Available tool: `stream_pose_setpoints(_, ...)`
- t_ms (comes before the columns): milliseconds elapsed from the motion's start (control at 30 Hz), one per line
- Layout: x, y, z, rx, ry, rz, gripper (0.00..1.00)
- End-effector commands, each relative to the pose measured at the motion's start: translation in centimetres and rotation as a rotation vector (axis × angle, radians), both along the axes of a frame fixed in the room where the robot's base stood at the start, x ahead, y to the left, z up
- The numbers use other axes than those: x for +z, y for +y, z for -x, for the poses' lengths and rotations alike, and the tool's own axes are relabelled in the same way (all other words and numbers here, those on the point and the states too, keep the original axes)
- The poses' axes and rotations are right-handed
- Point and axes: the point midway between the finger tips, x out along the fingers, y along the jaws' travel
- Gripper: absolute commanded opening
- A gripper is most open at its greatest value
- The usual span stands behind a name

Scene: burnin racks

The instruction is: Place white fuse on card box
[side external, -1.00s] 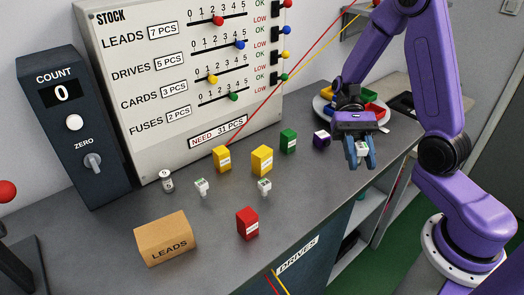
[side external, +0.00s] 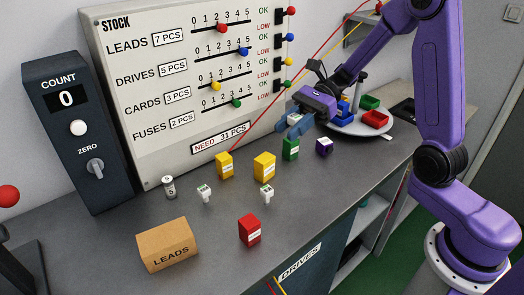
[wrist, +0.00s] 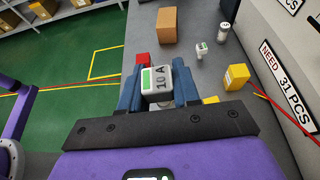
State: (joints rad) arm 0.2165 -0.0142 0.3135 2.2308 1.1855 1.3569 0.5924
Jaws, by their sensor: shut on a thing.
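My gripper (side external: 293,125) is shut on a white fuse. In the wrist view the white fuse (wrist: 157,84), with a green patch and "10 A" on it, sits between the blue fingers. In the side view it is largely hidden by the fingers. The gripper is raised above the bench, near the stock board and behind the green block. The brown card box (side external: 167,245), marked LEADS, stands on the bench at front left, well away from the gripper. It also shows at the top of the wrist view (wrist: 167,24).
Two white fuses (side external: 204,193) (side external: 267,195), two yellow blocks (side external: 224,166) (side external: 264,167), a red block (side external: 250,231), green block (side external: 291,149), purple block (side external: 324,147) and small cylinder (side external: 169,187) stand on the bench. Bench around the card box is clear. A round tray (side external: 350,129) holds coloured bins.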

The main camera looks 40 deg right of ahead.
Motion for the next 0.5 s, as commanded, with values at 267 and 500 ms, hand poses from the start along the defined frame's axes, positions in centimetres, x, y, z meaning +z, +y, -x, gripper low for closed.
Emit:
stream_pose_setpoints(267, -3.1, 1.1, -4.5, 0.003, 0.003, 0.0, 0.02)
stream_pose_setpoints(500, -6.1, 1.7, -6.9, 0.002, 0.002, 0.0, 0.02)
